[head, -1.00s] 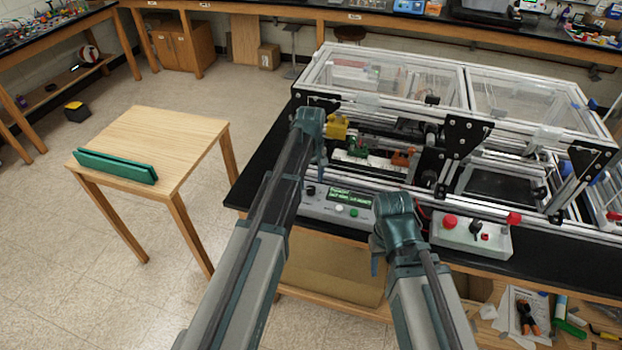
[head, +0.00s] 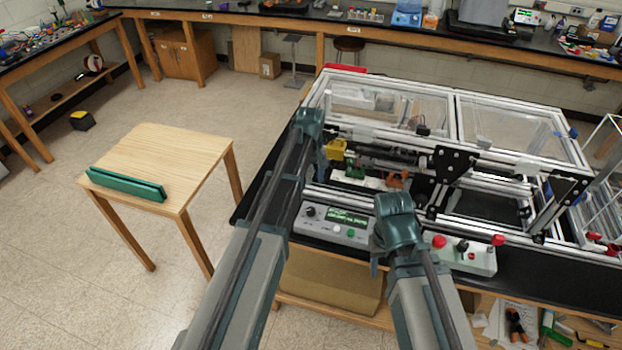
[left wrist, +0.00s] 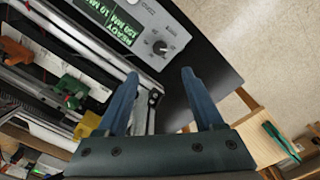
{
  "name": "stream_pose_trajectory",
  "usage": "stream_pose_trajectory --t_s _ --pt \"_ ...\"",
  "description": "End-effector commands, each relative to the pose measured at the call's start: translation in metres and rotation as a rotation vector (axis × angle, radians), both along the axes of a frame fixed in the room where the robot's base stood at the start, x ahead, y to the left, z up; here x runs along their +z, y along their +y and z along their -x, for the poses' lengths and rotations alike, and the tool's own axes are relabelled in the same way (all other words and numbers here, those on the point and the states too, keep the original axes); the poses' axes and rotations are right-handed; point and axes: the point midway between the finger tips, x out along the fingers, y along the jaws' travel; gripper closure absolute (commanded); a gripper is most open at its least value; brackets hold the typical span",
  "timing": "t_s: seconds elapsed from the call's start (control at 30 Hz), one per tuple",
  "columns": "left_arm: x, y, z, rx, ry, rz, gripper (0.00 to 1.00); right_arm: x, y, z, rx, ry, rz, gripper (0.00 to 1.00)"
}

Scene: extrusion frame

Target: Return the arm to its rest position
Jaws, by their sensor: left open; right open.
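My left arm reaches up the middle of the head view. Its gripper (head: 320,160) is at the front left edge of the extrusion frame (head: 440,142), beside a yellow block (head: 336,149). In the left wrist view the left gripper (left wrist: 159,76) has its two blue fingers wide apart with nothing between them. The control box with a green display (left wrist: 118,25) lies beyond the fingertips. My right gripper (head: 379,260) hangs near the bench's front edge, right of that control box (head: 333,226). Its fingers are mostly hidden by its own wrist, and no held object shows.
A small wooden table (head: 170,155) stands at the left with a green bar-like object (head: 127,184) on it. A button box (head: 470,257) sits on the black bench right of my right gripper. Open floor (head: 90,270) lies between the table and the bench.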

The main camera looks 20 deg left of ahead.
Motion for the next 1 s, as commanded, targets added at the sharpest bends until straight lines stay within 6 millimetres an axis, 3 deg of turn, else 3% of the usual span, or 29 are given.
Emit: stream_pose_trajectory --t_s 0.27,0.37,0.47,0.6,0.8,0.9,1.0 --pt "0.0 0.0 0.0 0.0 0.0 0.0 0.31 0.0 0.0 0.0 0.0 0.0 0.0 0.5" --pt "-0.007 -0.007 0.009 -0.032 0.002 -0.002 0.31 -0.007 0.0 0.0 0.0 0.0 0.0 0.5" --pt "-0.027 -0.032 0.041 -0.154 0.008 -0.011 0.31 -0.027 0.0 0.0 0.002 0.0 0.001 0.5" --pt "-0.065 -0.077 0.111 -0.448 0.028 -0.036 0.31 -0.065 0.0 0.0 0.005 0.0 0.001 0.5" --pt "-0.106 -0.117 0.2 -0.848 0.058 -0.066 0.31 -0.107 0.0 0.0 0.01 -0.001 0.002 0.5" --pt "-0.118 -0.126 0.229 -0.986 0.07 -0.077 0.31 -0.119 0.0 0.0 0.012 -0.001 0.002 0.5" --pt "-0.123 -0.131 0.244 -1.068 0.079 -0.083 0.31 -0.124 0.0 0.0 0.013 0.0 0.002 0.5"
